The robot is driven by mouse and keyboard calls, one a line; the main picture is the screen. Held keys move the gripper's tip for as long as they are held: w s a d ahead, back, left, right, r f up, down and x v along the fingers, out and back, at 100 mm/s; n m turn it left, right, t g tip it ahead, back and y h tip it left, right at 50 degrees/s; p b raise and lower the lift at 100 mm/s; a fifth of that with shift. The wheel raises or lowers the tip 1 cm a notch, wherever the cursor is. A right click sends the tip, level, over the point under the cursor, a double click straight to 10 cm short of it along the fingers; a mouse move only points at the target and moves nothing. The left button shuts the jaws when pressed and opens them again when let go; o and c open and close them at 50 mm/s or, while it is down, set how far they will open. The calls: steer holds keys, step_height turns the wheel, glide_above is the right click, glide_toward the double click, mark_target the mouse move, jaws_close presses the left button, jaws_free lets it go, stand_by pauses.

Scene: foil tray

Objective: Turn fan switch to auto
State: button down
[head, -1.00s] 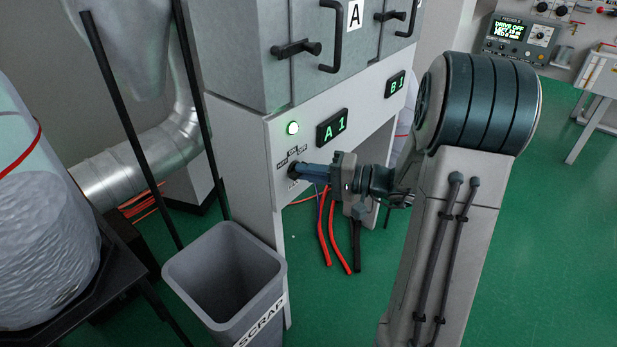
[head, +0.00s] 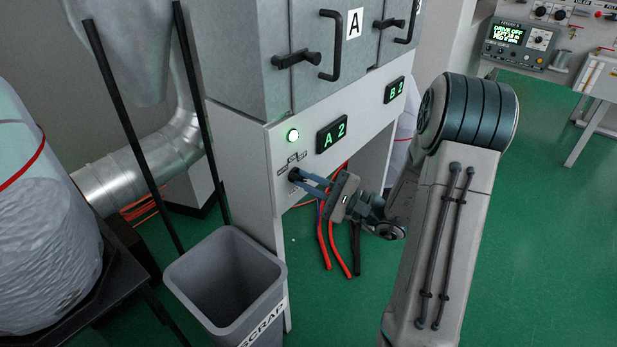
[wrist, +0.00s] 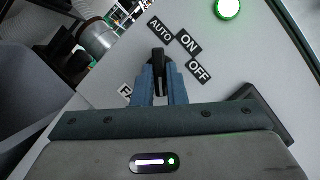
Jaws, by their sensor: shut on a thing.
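The fan switch (wrist: 158,62) is a small black knob on the light cabinet's front panel. In the wrist view its visible end points up toward the AUTO label (wrist: 160,30); the ON label (wrist: 189,41) and OFF label (wrist: 200,70) lie to the right. The fingers cover much of the knob, so its exact angle is hard to tell. In the head view the switch (head: 294,174) sits below the green lamp (head: 292,135). My gripper (head: 303,180) is shut on the switch, its body tilted; its blue fingers also show in the wrist view (wrist: 158,78).
Displays on the panel read A 2 (head: 332,134) and B 2 (head: 395,90). A grey scrap bin (head: 185,266) stands on the floor at the lower left. Red and black cables (head: 326,245) hang under the cabinet. Door handles (head: 330,45) stick out above the panel.

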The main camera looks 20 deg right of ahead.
steer(key=shift+m+t, duration=0.4)
steer(key=shift+m, duration=0.3)
steer(key=shift+f, duration=0.1)
steer(key=c, duration=1.5)
jaws_free()
steer(key=shift+o, duration=0.2)
steer(key=v, duration=1.4)
steer(key=shift+p, duration=0.4)
steer(key=shift+a, duration=0.1)
